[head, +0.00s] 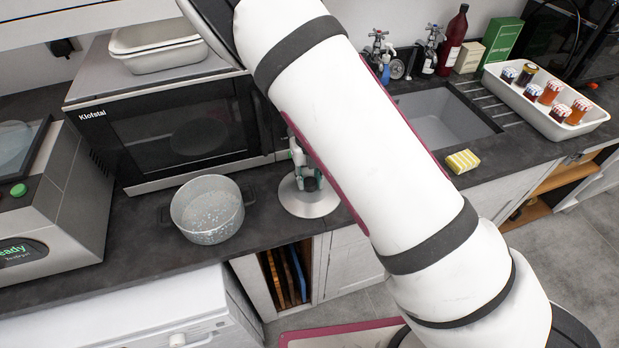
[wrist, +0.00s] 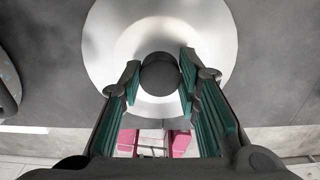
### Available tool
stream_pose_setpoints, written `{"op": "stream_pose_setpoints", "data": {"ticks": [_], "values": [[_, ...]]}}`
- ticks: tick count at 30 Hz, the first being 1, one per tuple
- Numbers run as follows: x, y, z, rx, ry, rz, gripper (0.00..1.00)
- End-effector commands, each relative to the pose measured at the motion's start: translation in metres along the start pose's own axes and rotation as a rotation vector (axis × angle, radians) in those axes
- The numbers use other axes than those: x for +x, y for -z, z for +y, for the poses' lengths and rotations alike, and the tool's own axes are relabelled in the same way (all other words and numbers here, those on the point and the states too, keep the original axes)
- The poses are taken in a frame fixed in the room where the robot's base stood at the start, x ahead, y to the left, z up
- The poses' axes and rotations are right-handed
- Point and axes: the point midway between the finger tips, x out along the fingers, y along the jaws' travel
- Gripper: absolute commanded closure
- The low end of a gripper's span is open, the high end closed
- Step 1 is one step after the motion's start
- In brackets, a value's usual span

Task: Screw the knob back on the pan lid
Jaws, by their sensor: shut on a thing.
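The pan lid (head: 318,205) is a shiny round metal disc lying on the dark worktop, to the right of the pan; it also fills the upper middle of the wrist view (wrist: 108,45). The dark round knob (wrist: 160,75) is over the lid's centre, between the green-padded fingers of my gripper (wrist: 161,68). My gripper is shut on the knob and comes down from above; in the head view my gripper (head: 308,180) is partly hidden by my arm. I cannot tell whether the knob's thread sits in the lid.
A speckled pan (head: 208,208) stands left of the lid, in front of the microwave (head: 185,135). A grey machine (head: 60,210) is at far left. Right of my arm are the sink (head: 440,118), a yellow sponge (head: 462,161) and a white tray (head: 540,118) of jars.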

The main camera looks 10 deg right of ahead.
Motion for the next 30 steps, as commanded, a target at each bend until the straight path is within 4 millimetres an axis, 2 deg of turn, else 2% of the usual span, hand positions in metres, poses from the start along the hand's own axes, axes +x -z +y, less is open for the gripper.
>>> {"op": "stream_pose_setpoints", "data": {"ticks": [9,17,26,30], "values": [[0.0003,0.0005,-0.0003,0.032,0.0,0.002,0.82],[0.0014,0.0003,-0.0008,0.252,0.0,0.003,0.82],[0.0015,0.0005,-0.0006,0.277,-0.001,0.003,0.82],[0.0015,0.0005,-0.0008,0.375,0.0,0.004,0.82]]}}
